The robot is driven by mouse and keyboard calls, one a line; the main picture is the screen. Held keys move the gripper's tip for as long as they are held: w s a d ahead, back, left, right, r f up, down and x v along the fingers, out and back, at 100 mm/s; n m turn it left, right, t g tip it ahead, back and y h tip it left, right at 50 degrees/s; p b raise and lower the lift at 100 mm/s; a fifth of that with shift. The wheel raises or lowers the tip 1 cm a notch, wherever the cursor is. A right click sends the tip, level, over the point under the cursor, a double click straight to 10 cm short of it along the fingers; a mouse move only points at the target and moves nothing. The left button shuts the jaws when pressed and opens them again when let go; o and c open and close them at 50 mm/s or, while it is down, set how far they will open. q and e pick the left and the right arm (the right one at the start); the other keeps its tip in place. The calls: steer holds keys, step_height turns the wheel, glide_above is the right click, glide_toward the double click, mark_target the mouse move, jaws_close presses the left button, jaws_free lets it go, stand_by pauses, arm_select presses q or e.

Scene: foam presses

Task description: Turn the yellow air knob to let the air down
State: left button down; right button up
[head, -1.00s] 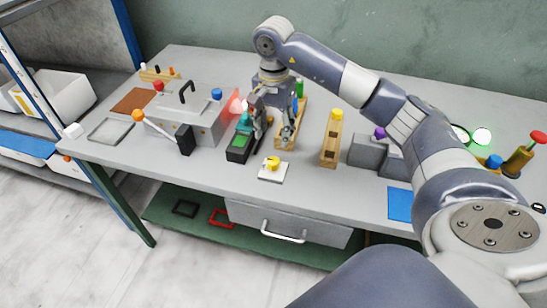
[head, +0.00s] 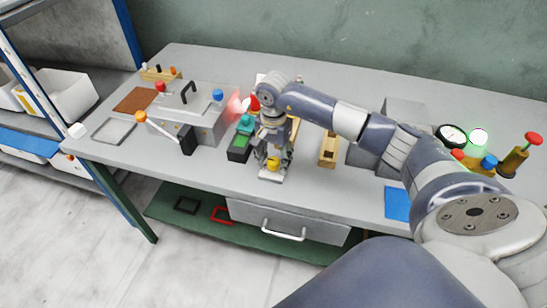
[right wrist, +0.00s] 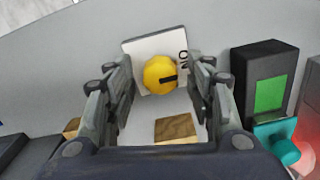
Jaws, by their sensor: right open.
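The yellow air knob (right wrist: 161,75) sits on a white square plate (right wrist: 137,48) on the table, with a dark pointer mark on it and dark lettering beside it, partly hidden by a finger. In the head view the yellow knob (head: 273,163) shows at the table's front. My right gripper (head: 273,170) is above the plate, pointing down, its fingers on both sides of the knob. In the right wrist view my right gripper (right wrist: 162,85) is open, with gaps between its fingers and the knob; contact is not visible. My left gripper is out of view.
Left of the gripper stands a dark box with a green screen (head: 239,147) and a teal knob (head: 245,123). Further left is a grey press (head: 200,110) with a lever. A wooden block (head: 328,148) stands at right, near a blue pad (head: 397,204).

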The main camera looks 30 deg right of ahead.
steer(key=c, duration=1.1)
steer(key=m+b, duration=0.2)
steer(key=m, duration=0.1)
steer(key=shift+f+m, duration=0.1)
steer(key=shift+m, duration=0.2)
steer(key=m+b, duration=0.2)
steer(key=m, duration=0.2)
steer(key=shift+b, duration=0.3)
steer(key=m+b, duration=0.1)
steer(key=m, duration=0.4)
steer(key=m+b, duration=0.1)
steer(key=m, duration=0.4)
steer(key=shift+m, duration=0.3)
